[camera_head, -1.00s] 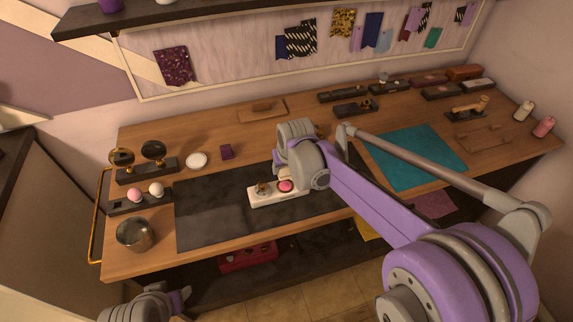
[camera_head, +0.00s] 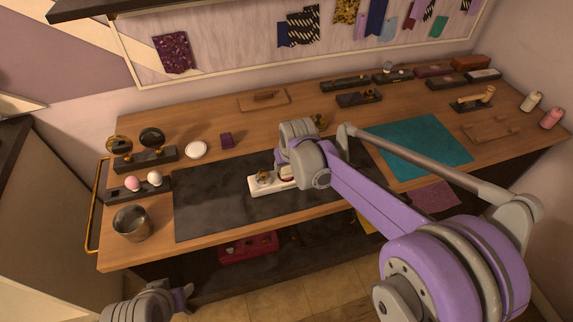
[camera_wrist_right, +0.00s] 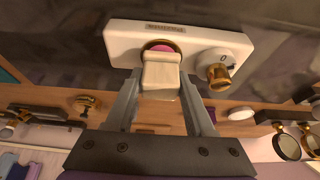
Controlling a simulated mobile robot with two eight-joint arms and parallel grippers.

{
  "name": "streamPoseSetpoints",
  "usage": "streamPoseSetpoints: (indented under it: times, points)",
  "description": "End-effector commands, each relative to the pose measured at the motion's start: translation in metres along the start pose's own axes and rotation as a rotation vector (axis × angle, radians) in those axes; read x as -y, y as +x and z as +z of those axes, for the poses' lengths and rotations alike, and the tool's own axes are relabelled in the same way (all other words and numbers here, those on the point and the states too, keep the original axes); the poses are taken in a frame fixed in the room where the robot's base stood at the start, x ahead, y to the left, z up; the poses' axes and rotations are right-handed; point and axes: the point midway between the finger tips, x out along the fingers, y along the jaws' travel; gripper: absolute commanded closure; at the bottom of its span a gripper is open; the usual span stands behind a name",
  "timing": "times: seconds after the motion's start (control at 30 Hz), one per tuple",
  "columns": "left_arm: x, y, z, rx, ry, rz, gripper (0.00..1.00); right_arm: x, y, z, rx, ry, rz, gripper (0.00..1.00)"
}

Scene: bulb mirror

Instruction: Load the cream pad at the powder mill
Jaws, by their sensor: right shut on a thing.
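The powder mill is a white block (camera_head: 258,189) on the dark mat, with a brass knob (camera_head: 264,177) at its left. In the right wrist view the mill (camera_wrist_right: 125,38) shows a label, a brass-rimmed round well with pink (camera_wrist_right: 160,45) inside, and the knob (camera_wrist_right: 219,76). My right gripper (camera_wrist_right: 160,84) is shut on the cream pad (camera_wrist_right: 161,74), a pale block held over the near part of the well. Whether the pad touches the well I cannot tell. My left gripper (camera_head: 184,298) is low at the bottom left, away from the mill; its jaws are unclear.
The dark mat (camera_head: 210,205) is mostly clear left of the mill. A metal cup (camera_head: 131,223), a holder with pink and white balls (camera_head: 133,184), a white dish (camera_head: 196,150) and a purple block (camera_head: 227,141) stand left. A teal mat (camera_head: 420,148) lies right.

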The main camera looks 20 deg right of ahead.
Motion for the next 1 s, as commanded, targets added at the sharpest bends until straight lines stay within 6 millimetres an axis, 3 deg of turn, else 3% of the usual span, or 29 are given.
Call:
streamPoseSetpoints:
  times: [1.0]
  points:
    - [0.0,0.006,0.0045,0.003,0.0,0.0,0.46,0.0,0.0092,0.0039,0.0,0.0,0.0,0.91]
